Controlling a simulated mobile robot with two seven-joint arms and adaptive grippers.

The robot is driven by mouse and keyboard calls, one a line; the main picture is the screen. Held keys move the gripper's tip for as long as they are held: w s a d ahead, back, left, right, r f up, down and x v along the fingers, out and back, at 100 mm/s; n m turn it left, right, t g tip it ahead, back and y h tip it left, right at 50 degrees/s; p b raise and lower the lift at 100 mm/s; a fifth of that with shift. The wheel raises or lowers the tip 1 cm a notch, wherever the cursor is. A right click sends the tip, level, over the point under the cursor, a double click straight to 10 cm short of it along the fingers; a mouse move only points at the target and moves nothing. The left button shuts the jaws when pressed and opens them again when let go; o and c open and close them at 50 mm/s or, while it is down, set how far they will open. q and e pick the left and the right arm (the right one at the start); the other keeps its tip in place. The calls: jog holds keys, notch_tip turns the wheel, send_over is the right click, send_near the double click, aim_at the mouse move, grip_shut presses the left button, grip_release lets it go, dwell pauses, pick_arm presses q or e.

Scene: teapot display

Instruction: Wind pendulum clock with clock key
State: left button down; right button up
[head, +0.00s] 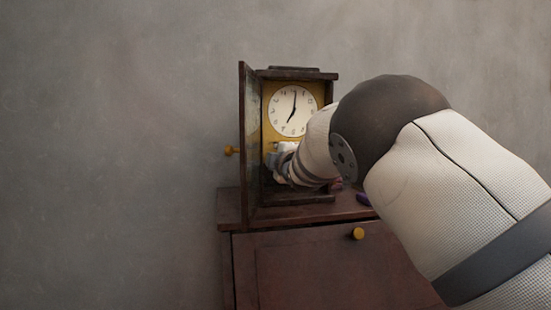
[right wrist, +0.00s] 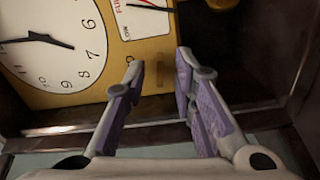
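The pendulum clock (head: 318,94) stands on a cabinet, with a white dial (head: 293,111) on a yellow panel. Its glazed door (head: 250,140) is swung open to the left. My right arm reaches in from the right and covers the lower part of the case. In the right wrist view, my right gripper (right wrist: 158,70) is open in front of the yellow panel (right wrist: 150,52), below the dial (right wrist: 50,45). Its purple-padded fingers are apart, and I see nothing held between them. I cannot make out a clock key in either view. My left gripper is not in view.
The dark red cabinet (head: 310,268) has a yellow knob (head: 358,233). A small purple item (head: 363,199) lies on its top, right of the clock, partly hidden by my arm. The clock's dark side wall (right wrist: 303,60) is close to the right finger. The left side is bare wall.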

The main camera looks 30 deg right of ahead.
jog(key=shift+c, duration=0.6)
grip_shut()
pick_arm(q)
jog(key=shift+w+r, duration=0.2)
pick_arm(e)
jog(key=shift+r+m, duration=0.1)
jog(key=shift+m, duration=0.2)
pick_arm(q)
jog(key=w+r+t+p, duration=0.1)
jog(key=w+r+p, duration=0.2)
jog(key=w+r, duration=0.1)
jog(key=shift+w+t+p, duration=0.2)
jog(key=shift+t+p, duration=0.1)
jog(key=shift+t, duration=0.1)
pick_arm(e)
jog(key=m, duration=1.8)
jog(key=shift+m, duration=0.4)
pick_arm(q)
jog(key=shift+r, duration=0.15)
pick_arm(e)
jog(key=shift+m, duration=0.3)
